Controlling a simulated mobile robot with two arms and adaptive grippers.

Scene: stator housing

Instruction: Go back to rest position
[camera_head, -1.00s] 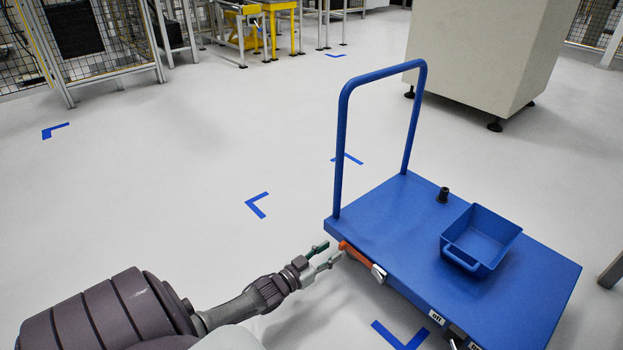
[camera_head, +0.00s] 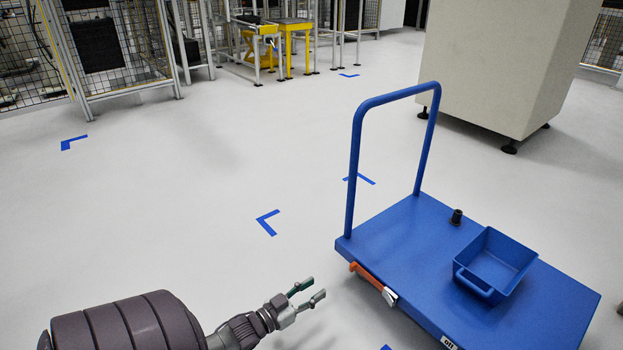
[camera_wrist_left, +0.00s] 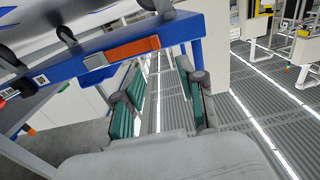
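My left gripper (camera_head: 307,293) is open and empty in the head view, at the bottom middle, to the left of the blue cart (camera_head: 400,245) and apart from it. In the left wrist view its two green-padded fingers (camera_wrist_left: 162,104) stand apart with nothing between them. The orange lever (camera_head: 368,275) on the cart's side is near the gripper but not touched; it also shows in the left wrist view (camera_wrist_left: 132,48). My right gripper is in neither view.
The cart carries a blue bin (camera_head: 495,262) and a small black part (camera_head: 456,216), and has a tall blue handle (camera_head: 354,165). A beige cabinet (camera_head: 505,65) stands behind it. Wire fencing (camera_head: 110,50) and a yellow stand (camera_head: 290,45) are at the back. Floor left of the cart is clear.

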